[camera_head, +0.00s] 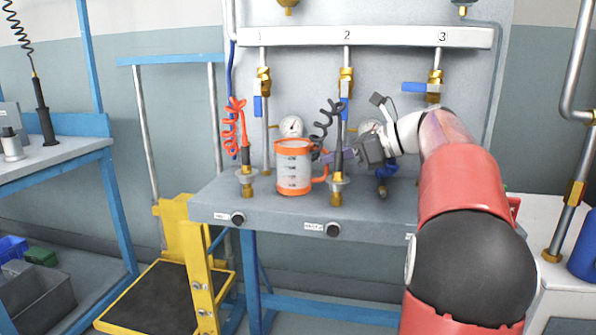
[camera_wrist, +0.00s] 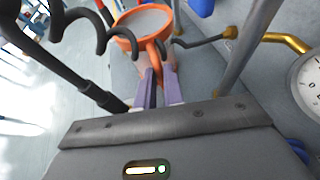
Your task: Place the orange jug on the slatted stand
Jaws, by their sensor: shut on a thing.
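The orange jug (camera_head: 293,168) has a pale, marked body with an orange rim, base and handle. It is upright at the grey bench, between the red and black coiled hoses; I cannot tell whether its base touches the bench top. My gripper (camera_head: 332,157) reaches in from the right, behind the black hose fitting, with purple fingers at the handle. In the wrist view the fingers of my gripper (camera_wrist: 160,82) are shut on the handle of the jug (camera_wrist: 129,40). Whitish contents or interior show inside its rim. I cannot make out a slatted stand in either view.
The black hose fitting (camera_head: 338,180) stands close right of the jug, the red hose fitting (camera_head: 246,172) to its left. Gauges and valve pipes are behind. A yellow-framed platform (camera_head: 150,300) stands low at left. A side bench (camera_head: 60,150) is at far left.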

